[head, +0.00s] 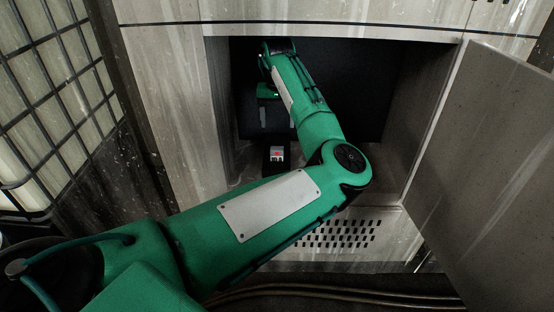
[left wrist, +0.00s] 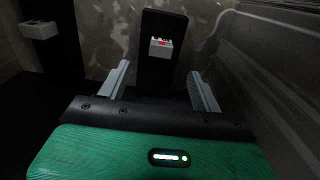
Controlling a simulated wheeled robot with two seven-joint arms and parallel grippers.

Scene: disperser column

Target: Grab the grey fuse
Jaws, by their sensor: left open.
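The grey fuse (head: 277,153) sits in a dark upright holder (head: 274,166) inside the open cabinet, and shows a small red mark. In the left wrist view the fuse (left wrist: 161,47) is on the dark holder (left wrist: 157,77), ahead of the fingers and roughly between their lines. My left gripper (left wrist: 160,82) is open and empty, with one finger on each side of the holder and short of the fuse. My right gripper is in neither view.
The cabinet's side wall (head: 410,110) and open door (head: 485,150) bound the space on the right. A small pale box (left wrist: 39,30) is at the upper left of the left wrist view. A barred cage (head: 50,90) stands left of the cabinet.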

